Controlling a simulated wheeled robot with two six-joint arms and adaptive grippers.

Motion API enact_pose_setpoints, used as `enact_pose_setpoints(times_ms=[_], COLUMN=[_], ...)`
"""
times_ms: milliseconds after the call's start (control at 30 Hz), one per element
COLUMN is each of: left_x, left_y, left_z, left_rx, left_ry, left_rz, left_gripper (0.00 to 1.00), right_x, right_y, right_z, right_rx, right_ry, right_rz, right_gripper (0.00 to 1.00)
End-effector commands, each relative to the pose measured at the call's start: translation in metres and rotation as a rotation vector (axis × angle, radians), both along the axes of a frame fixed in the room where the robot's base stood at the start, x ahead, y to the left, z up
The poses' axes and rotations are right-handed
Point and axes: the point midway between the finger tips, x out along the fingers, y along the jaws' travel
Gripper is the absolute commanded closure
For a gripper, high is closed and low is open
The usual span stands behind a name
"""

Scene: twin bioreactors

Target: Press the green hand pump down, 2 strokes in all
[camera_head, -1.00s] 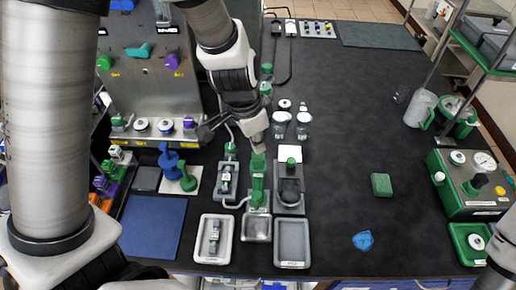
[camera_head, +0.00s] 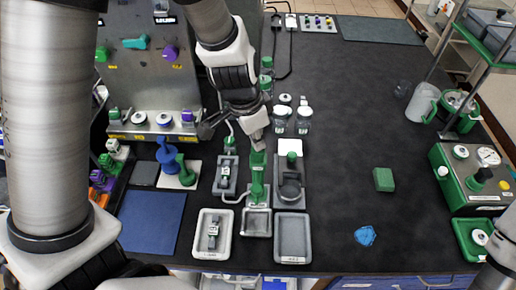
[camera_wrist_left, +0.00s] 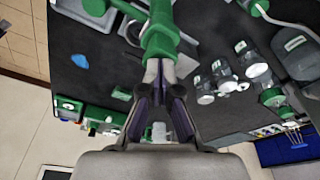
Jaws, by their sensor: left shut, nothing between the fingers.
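The green hand pump (camera_head: 257,176) stands upright on the dark bench, behind a small grey metal tray (camera_head: 257,232). My left gripper (camera_head: 258,139) comes down from above, its fingertips at the top of the pump. In the left wrist view the fingertips (camera_wrist_left: 160,70) are together with nothing between them, and they meet the edge of the green pump head (camera_wrist_left: 160,40). Whether they press on it or only hover close, I cannot tell. My right gripper is out of view.
A grey device with a round dish (camera_head: 290,190) stands close right of the pump, and a small tray with a fitting (camera_head: 227,177) close left. Glass jars (camera_head: 281,118) stand behind. A green block (camera_head: 383,180) and blue cloth (camera_head: 365,236) lie right, with free bench around them.

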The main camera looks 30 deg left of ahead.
Motion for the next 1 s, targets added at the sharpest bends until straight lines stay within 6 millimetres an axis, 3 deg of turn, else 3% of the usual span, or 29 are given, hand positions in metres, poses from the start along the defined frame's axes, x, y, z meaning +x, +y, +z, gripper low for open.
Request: enact_pose_setpoints(times_ms=[500,767,1000], left_x=[0.000,0.000,0.000], left_y=[0.000,0.000,0.000], left_z=[-0.023,-0.017,0.005], left_rx=[0.000,0.000,-0.001], left_ry=[0.001,0.001,0.001], left_rz=[0.000,0.000,0.001], left_gripper=[1.00,1.00,1.00], right_x=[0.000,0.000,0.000], right_y=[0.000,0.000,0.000], right_z=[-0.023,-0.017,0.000], right_rx=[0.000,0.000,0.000], right_ry=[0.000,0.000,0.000], right_rz=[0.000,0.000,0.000], right_gripper=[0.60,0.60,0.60])
